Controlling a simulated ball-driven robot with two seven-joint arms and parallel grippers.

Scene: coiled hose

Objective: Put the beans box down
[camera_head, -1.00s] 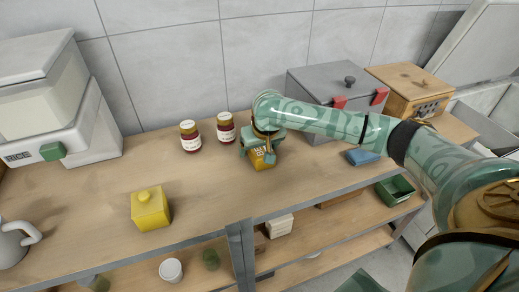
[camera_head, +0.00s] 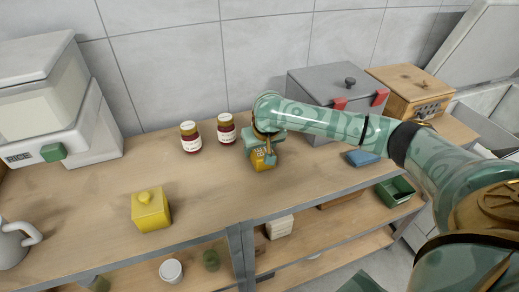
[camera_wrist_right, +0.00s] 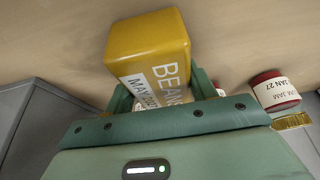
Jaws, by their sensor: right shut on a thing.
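The beans box (camera_head: 260,163) is a small yellow box with a white label. It sits in the jaws of my right gripper (camera_head: 262,150), over the counter to the right of the two jars. In the right wrist view the box (camera_wrist_right: 150,45) shows "BEANS" and "MAY" on its side, with the gripper (camera_wrist_right: 165,95) shut around its near end. The fingers hide part of the box. I cannot tell whether its bottom touches the wooden counter (camera_head: 205,185). My left gripper is not in view.
Two jam jars (camera_head: 190,137) (camera_head: 226,128) stand left of the gripper. A grey lidded box (camera_head: 315,88), a wooden box (camera_head: 405,90) and a blue item (camera_head: 361,158) are to the right. Counter between is clear.

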